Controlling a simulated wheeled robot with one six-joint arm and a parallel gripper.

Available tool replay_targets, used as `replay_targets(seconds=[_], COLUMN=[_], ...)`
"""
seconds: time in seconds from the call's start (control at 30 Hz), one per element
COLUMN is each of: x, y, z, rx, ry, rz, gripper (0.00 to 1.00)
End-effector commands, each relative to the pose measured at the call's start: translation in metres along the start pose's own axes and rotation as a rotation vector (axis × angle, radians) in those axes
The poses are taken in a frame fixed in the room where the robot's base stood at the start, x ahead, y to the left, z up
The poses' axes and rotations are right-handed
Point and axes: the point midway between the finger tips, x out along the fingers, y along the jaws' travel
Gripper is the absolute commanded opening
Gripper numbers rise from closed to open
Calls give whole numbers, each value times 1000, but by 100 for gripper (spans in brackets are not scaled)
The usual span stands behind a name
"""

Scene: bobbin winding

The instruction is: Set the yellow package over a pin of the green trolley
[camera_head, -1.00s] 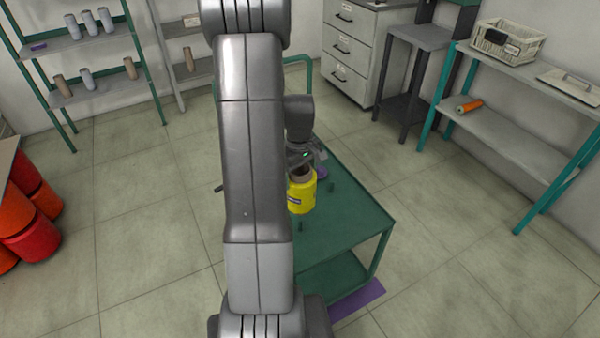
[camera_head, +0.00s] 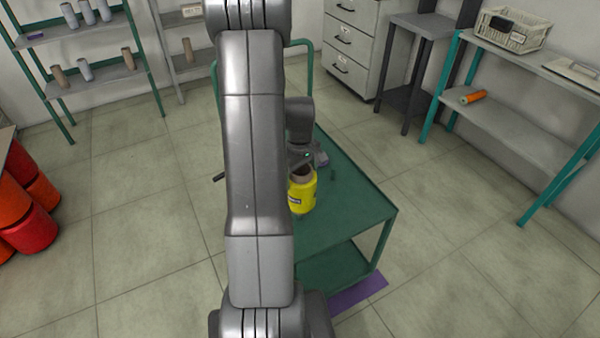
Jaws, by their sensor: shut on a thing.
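My gripper (camera_head: 303,172) is shut on the yellow package (camera_head: 304,195), a yellow-wound bobbin with a brown core and a dark label. It holds the package upright over the top of the green trolley (camera_head: 345,222); whether the package touches the top or stands around a pin is not clear. One short dark green pin (camera_head: 333,173) shows bare to the right of and behind the package. My arm hides the trolley's left part and some of the package's left side.
A purple patch (camera_head: 358,293) lies on the floor by the trolley's front. A teal shelf (camera_head: 505,108) with an orange roll (camera_head: 473,97) stands at the right. Orange and red drums (camera_head: 30,225) stand at the left. Open floor surrounds the trolley.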

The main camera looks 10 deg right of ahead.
Motion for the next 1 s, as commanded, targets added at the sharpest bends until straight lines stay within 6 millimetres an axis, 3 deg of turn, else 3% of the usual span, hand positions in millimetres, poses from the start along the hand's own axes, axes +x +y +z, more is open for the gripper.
replay_targets(seconds=[0.5, 1.0], x=[33, 38], y=[0, 0], z=[0, 0], rx=[0, 0], ry=[0, 0], rz=[0, 0], gripper=[54, 54])
